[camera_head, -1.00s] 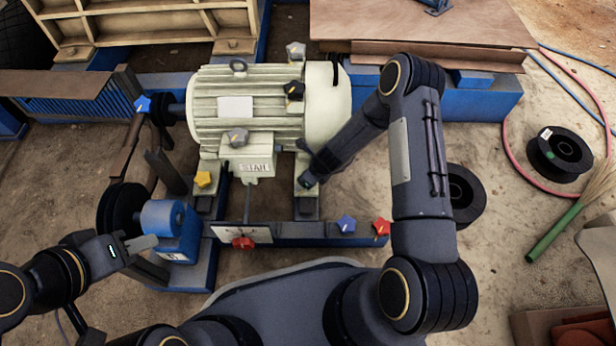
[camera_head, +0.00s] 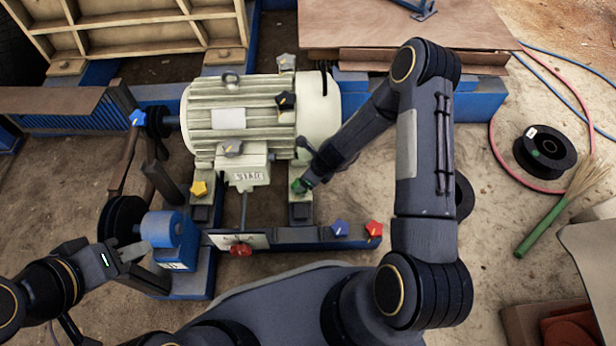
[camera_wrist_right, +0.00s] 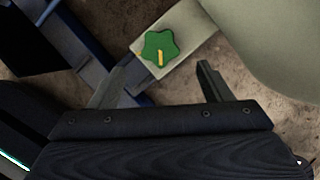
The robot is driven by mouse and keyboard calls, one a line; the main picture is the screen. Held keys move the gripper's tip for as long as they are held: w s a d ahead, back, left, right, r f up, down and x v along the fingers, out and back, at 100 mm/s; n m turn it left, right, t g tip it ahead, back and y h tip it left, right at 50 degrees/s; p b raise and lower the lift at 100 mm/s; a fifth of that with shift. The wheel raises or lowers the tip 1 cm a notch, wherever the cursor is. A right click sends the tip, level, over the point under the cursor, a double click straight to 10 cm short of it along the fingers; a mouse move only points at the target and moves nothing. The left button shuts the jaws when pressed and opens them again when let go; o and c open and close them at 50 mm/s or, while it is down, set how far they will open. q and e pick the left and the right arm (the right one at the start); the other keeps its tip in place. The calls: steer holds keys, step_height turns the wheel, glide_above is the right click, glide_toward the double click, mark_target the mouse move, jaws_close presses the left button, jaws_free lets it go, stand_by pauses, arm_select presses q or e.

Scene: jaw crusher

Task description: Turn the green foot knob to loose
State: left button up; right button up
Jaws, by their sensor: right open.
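The green foot knob (camera_head: 298,186) is star-shaped and sits on a foot of the cream motor (camera_head: 232,118). In the right wrist view the green knob (camera_wrist_right: 161,47) shows a yellow pointer mark on its face. My right gripper (camera_head: 306,165) is close beside the knob in the head view. In the right wrist view its jaws (camera_wrist_right: 167,66) are open and empty, with the knob just beyond the tips, nearer the left finger. My left gripper (camera_head: 138,254) is beside the blue bearing block (camera_head: 168,229); its jaw gap is unclear.
A red knob (camera_head: 241,250) is on a white plate. A black spool (camera_head: 544,150) and a broom (camera_head: 555,210) lie on the ground at right.

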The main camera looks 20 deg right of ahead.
steer(key=d+f+n+t+h+p, duration=0.35)
steer(key=d+n, duration=0.45)
steer(key=n, duration=1.2)
steer(key=s+a+n+y, duration=0.2)
steer(key=a+n+y, duration=0.45)
steer(key=n, duration=0.95)
steer(key=b+x, duration=0.2)
steer(key=x, duration=0.3)
steer(key=shift+w+a+f, duration=0.1)
steer(key=shift+w+a, duration=0.05)
steer(key=shift+w, duration=0.2)
steer(key=shift+w+a+f, duration=0.25)
steer(key=shift+w, duration=0.1)
